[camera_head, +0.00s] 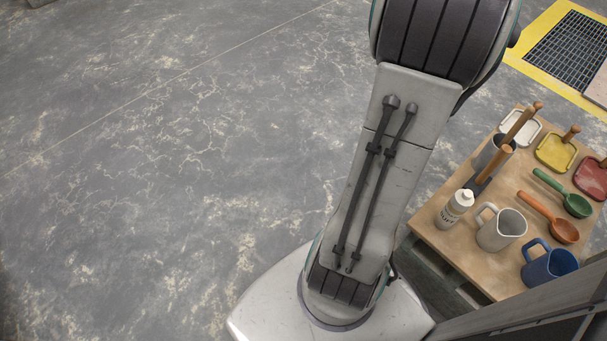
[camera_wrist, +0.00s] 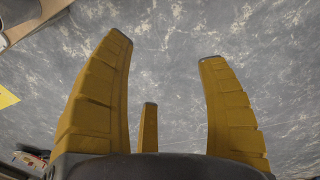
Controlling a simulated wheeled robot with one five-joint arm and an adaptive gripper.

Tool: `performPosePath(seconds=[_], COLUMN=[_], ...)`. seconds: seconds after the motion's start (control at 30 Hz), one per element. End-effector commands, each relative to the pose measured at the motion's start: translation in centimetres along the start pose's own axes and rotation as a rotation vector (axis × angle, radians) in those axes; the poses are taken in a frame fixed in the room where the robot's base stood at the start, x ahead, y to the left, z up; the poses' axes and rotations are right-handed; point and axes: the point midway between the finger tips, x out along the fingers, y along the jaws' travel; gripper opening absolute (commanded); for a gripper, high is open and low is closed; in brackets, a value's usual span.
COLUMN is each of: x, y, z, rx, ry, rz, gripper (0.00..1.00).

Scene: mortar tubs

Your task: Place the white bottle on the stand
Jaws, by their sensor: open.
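The white bottle (camera_head: 456,208) stands upright near the left edge of a wooden stand (camera_head: 430,217), beside a pale jug. My gripper shows only in the wrist view (camera_wrist: 165,50). Its yellow fingers are spread open with nothing between them, above bare grey floor. In the head view my arm rises left of the stand, and the gripper is out of frame. I cannot tell which surface the task means by the stand, other than this wooden top.
The wooden top also holds a pale jug (camera_head: 500,230), a blue jug (camera_head: 549,264), a green ladle (camera_head: 576,205), an orange ladle (camera_head: 563,231) and several scoops. A yellow-edged floor grate (camera_head: 570,48) lies behind. The floor to the left is clear.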

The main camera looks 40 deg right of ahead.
Motion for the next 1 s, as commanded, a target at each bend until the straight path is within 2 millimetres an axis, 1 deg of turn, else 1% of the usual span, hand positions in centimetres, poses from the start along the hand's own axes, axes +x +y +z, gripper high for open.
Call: performPosePath(seconds=[0.03, 0.07, 0.1, 0.17, 0.2, 0.27, 0.3, 0.37, 0.4, 0.5, 0.6, 0.7, 0.83, 1.0], x=[-0.9, -1.4, -1.9, -2.7, -3.2, -3.9, -4.2, -4.7, -5.0, -5.5, -5.8, -5.9, -5.9, -5.9], y=[-2.5, -3.9, -5.8, -8.7, -10.6, -13.4, -15.2, -17.8, -19.4, -22.8, -25.3, -27.1, -28.5, -29.1], z=[-1.8, -2.6, -3.5, -4.5, -5.0, -5.5, -5.6, -5.5, -5.3, -4.4, -3.3, -2.3, -1.3, -0.8], rx=[-0.022, -0.025, -0.028, -0.034, -0.037, -0.041, -0.044, -0.048, -0.051, -0.056, -0.057, -0.058, -0.058, -0.055], ry=[0.014, 0.021, 0.031, 0.046, 0.056, 0.073, 0.084, 0.101, 0.111, 0.132, 0.149, 0.161, 0.170, 0.173], rz=[0.007, 0.010, 0.011, 0.012, 0.012, 0.010, 0.007, 0.001, -0.004, -0.020, -0.036, -0.051, -0.065, -0.073], gripper=[0.68, 0.68, 0.68, 0.68, 0.68, 0.68, 0.68, 0.68, 0.68, 0.68, 0.68, 0.68, 0.68, 0.68])
